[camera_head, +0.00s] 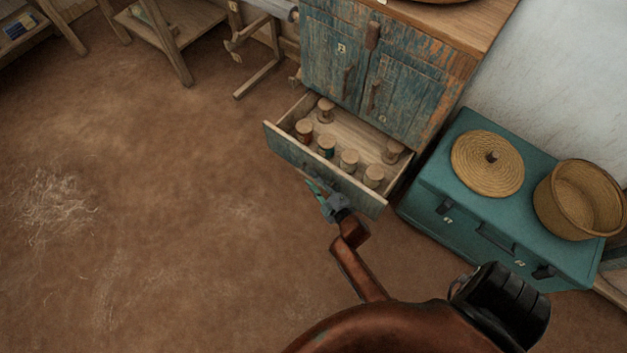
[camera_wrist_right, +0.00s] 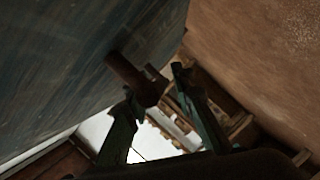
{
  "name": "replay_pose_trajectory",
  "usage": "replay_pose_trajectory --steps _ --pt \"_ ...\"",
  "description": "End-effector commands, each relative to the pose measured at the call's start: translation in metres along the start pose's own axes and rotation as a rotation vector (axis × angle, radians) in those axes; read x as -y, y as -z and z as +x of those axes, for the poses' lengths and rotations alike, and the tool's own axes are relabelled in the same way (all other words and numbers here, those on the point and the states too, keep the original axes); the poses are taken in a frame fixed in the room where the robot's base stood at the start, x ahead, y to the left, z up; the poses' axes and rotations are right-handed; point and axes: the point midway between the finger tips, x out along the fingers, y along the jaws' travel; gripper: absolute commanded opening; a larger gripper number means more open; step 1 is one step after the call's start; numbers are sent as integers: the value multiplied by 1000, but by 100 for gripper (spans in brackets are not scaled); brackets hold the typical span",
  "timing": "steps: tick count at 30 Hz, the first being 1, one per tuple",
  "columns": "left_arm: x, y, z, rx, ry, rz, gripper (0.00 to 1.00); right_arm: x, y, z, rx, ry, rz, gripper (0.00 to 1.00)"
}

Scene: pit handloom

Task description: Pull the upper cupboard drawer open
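The blue weathered cupboard (camera_head: 400,85) stands at the top middle of the head view. A drawer (camera_head: 325,170) below its doors is pulled out. Several spools with round wooden tops (camera_head: 326,146) sit inside it. My right gripper (camera_head: 322,197) is in front of the drawer's front panel. In the right wrist view, a dark bar handle (camera_wrist_right: 130,78) stands off a blue panel (camera_wrist_right: 75,65). Its near end lies between the spread fingers of my right gripper (camera_wrist_right: 157,88); the fingers look open, not closed on it. My left gripper is out of view.
A teal chest (camera_head: 470,222) stands right of the drawer, with a woven lid (camera_head: 487,163) and round basket (camera_head: 580,200) on top. A wooden stand (camera_head: 172,35) is at the upper left. The brown floor left of the drawer is clear.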

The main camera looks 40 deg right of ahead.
Motion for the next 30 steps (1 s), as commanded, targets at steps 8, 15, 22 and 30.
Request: replay_pose_trajectory --steps 8,15,22,30 --pt "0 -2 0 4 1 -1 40 0 0 0 -1 0 0 28" --pt "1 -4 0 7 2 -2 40 -17 10 -4 -3 -2 -4 28" --pt "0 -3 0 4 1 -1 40 -57 35 -13 -9 -8 -6 28" --pt "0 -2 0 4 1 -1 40 -82 51 -21 -4 -3 -1 28"
